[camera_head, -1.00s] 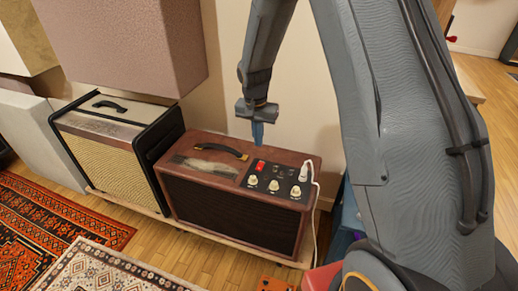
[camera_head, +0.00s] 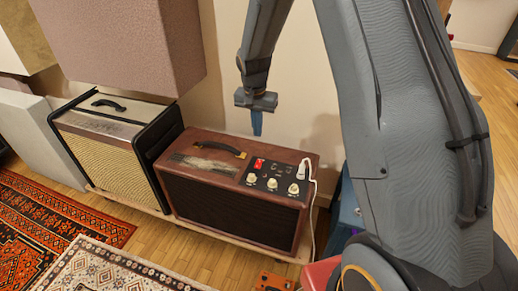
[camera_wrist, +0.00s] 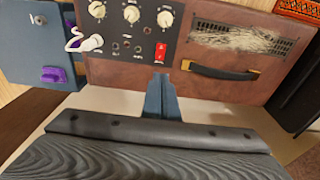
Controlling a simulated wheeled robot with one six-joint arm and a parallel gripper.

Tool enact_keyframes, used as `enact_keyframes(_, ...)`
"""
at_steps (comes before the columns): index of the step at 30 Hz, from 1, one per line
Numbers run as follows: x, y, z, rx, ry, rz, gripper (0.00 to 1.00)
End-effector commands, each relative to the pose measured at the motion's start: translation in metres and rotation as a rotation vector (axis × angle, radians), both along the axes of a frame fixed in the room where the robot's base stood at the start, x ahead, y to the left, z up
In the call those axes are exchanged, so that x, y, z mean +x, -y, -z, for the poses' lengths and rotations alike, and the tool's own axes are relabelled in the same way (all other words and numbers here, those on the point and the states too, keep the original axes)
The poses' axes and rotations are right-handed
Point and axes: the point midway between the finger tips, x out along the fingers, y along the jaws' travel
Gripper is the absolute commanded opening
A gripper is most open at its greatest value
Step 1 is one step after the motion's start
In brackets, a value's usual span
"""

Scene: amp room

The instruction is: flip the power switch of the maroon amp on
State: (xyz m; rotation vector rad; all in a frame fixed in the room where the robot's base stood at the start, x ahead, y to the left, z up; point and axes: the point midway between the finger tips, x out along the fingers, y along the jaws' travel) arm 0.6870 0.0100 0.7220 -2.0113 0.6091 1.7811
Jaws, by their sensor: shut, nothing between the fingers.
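The maroon amp (camera_head: 235,205) stands on a low board, with a dark control panel on its top right. Its red power switch (camera_head: 259,163) sits at the panel's back left corner. In the wrist view the red switch (camera_wrist: 160,52) is just beyond the fingertips, with white marks on it. I cannot tell for sure which way it is tipped. My gripper (camera_head: 257,132) is shut and empty, pointing down above and behind the switch, apart from it. In the wrist view my gripper (camera_wrist: 160,80) lines up with the switch.
Cream knobs (camera_head: 272,184) and a white plug with a cable (camera_head: 304,170) are on the panel. The amp's handle (camera_head: 222,147) lies left of the switch. A black-and-cream amp (camera_head: 105,150) stands at left. A wall is close behind.

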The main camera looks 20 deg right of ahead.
Motion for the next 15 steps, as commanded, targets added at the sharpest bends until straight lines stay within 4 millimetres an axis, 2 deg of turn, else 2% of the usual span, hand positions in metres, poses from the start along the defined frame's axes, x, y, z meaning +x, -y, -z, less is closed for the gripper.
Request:
enact_keyframes(8,0.0,0.0,0.004,0.0,-0.001,0.0,0.0)
enact_keyframes(11,0.0,0.001,0.013,0.0,-0.002,0.001,0.0)
enact_keyframes(15,0.002,0.002,0.036,0.0,-0.005,0.001,0.0)
